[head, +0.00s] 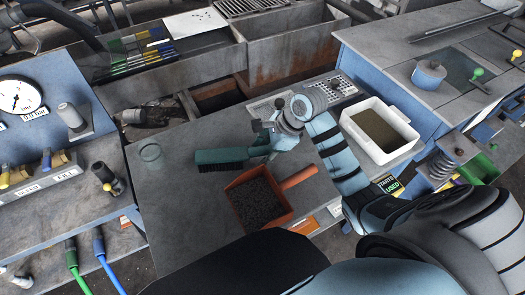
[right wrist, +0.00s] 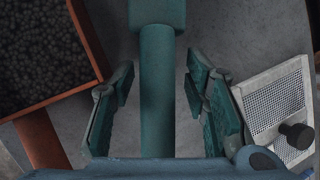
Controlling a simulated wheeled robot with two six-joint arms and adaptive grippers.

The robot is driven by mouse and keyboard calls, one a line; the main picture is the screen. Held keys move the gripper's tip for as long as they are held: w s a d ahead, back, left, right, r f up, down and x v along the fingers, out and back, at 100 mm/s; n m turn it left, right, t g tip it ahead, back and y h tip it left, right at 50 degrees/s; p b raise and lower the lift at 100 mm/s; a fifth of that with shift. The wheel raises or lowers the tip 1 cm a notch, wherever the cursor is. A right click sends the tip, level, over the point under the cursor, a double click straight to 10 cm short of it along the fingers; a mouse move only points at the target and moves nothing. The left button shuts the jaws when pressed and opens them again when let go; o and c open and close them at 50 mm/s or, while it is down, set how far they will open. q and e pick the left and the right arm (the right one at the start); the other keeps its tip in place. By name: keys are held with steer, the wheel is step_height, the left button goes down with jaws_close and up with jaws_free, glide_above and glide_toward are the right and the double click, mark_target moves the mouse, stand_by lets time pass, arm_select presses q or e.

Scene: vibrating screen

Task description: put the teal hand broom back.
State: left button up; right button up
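The teal hand broom (head: 219,156) lies on the grey table, its dark bristles towards the front and its handle pointing right. My right gripper (head: 266,143) is over the handle end. In the right wrist view the teal handle (right wrist: 157,95) runs between the two fingers of my right gripper (right wrist: 160,105). The fingers are apart, with a visible gap on each side of the handle. I cannot tell how deep the handle sits between them. My left gripper is not in view.
An orange dustpan (head: 233,204) full of dark grains lies just in front of the broom. A white tray (head: 408,151) stands to the right. A perforated metal plate (right wrist: 272,100) is beside the gripper. A thin green ring (head: 150,143) marks the bare table at left.

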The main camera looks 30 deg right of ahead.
steer(key=shift+s+r, duration=0.15)
steer(key=shift+r, duration=0.1)
steer(key=shift+r+p, duration=0.35)
steer(key=shift+p, duration=0.2)
steer(key=v, duration=1.1)
steer(key=shift+d+r+p, duration=0.2)
steer(key=shift+r+p, duration=0.15)
steer(key=shift+p, duration=0.05)
steer(key=shift+s+f, duration=0.1)
